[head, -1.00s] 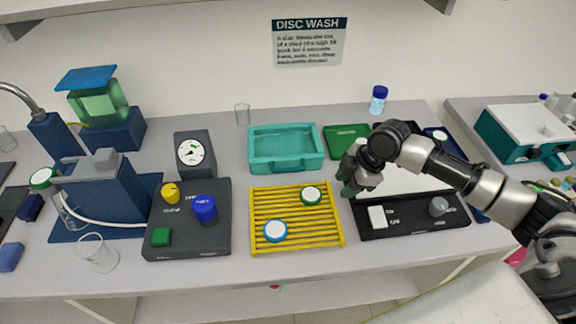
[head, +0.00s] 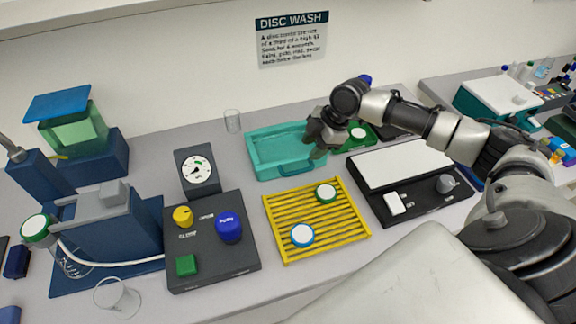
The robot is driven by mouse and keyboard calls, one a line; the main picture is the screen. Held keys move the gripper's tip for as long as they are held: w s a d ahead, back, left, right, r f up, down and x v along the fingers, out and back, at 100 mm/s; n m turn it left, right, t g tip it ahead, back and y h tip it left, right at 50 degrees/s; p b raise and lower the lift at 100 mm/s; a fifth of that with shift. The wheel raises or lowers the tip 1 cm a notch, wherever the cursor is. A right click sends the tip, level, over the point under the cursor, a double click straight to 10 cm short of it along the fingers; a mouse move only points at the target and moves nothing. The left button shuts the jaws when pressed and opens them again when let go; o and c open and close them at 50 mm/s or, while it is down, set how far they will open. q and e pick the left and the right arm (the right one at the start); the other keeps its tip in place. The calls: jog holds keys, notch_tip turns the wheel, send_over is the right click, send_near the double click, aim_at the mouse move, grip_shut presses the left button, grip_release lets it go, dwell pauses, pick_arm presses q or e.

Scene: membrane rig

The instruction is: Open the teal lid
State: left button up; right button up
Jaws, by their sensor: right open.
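I cannot tell whether the fingers touch the lid. My left gripper is not in view.
A yellow rack (head: 283,245) with two capped discs stands in front of the box. A black control box (head: 232,263) and gauge (head: 198,171) are to the left. A black-and-white panel (head: 427,205) lies right.

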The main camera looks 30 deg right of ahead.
jog(key=p, duration=0.1)
send_over(296, 171)
jog(key=s+d, duration=0.2)
notch_tip(296, 171, down, 4)
jog(key=x, duration=0.2)
jog(key=p+x, duration=0.1)
jog(key=x, duration=0.1)
jog(key=shift+w, duration=0.3)
jog(key=shift+f, duration=0.55)
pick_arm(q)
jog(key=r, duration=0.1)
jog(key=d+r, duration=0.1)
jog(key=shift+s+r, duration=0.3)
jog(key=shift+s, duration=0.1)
pick_arm(e)
jog(key=c, duration=0.7)
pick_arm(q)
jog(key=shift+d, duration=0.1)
pick_arm(e)
grip_shut()
